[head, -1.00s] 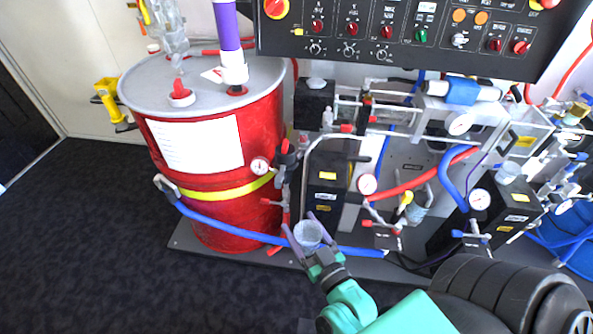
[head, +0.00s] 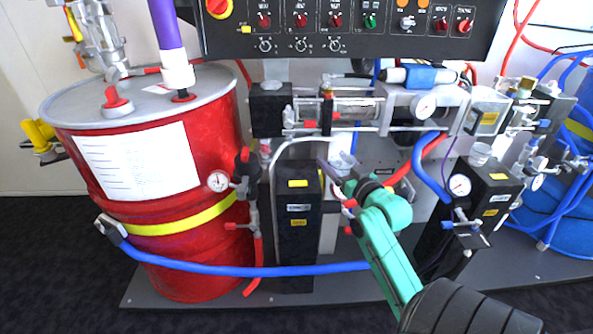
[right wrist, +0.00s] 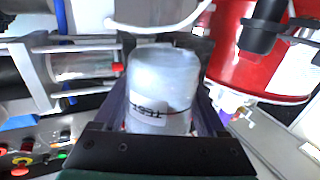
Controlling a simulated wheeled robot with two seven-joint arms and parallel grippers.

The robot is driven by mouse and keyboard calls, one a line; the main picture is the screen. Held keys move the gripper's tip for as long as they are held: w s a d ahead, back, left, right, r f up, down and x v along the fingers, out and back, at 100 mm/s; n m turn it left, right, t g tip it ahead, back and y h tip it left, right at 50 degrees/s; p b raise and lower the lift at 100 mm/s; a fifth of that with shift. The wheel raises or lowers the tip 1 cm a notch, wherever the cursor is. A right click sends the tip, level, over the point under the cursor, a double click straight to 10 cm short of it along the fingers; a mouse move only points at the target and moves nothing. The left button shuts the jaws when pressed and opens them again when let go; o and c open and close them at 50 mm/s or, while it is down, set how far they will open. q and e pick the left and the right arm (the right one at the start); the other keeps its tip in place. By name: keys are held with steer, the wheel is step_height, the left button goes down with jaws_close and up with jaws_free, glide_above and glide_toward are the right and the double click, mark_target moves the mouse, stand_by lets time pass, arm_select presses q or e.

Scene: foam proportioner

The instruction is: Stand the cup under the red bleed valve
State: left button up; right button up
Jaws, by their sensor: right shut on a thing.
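My right gripper (head: 341,172) is shut on a clear, frosted cup (head: 343,160), which it holds up in front of the pipework, right of the narrow black box. In the right wrist view the cup (right wrist: 162,80), with a white label, sits between the two dark fingers of my right gripper (right wrist: 163,95). Several red handles show: one on the pipework (head: 310,124) above left of the cup, and one beside the drum (head: 238,226). I cannot tell which is the bleed valve. My gripper partly hides the piping behind it. My left gripper is not in view.
A red drum (head: 165,250) stands on the left. A blue hose (head: 230,269) runs low across the front. Black boxes (head: 298,235) and a gauge unit (head: 462,186) flank the cup. A control panel (head: 350,30) hangs above. The grey base plate (head: 205,300) has free room in front.

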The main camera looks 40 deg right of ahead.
steer(key=w+a, duration=0.3)
steer(key=w, duration=0.9)
steer(key=shift+w+f, duration=0.3)
steer(key=shift+w, duration=0.05)
step_height(320, 180, down, 6)
steer(key=shift+f+b, duration=0.25)
steer(key=shift+b, duration=0.4)
steer(key=shift+w+f, duration=0.1)
steer(key=o, duration=1.3)
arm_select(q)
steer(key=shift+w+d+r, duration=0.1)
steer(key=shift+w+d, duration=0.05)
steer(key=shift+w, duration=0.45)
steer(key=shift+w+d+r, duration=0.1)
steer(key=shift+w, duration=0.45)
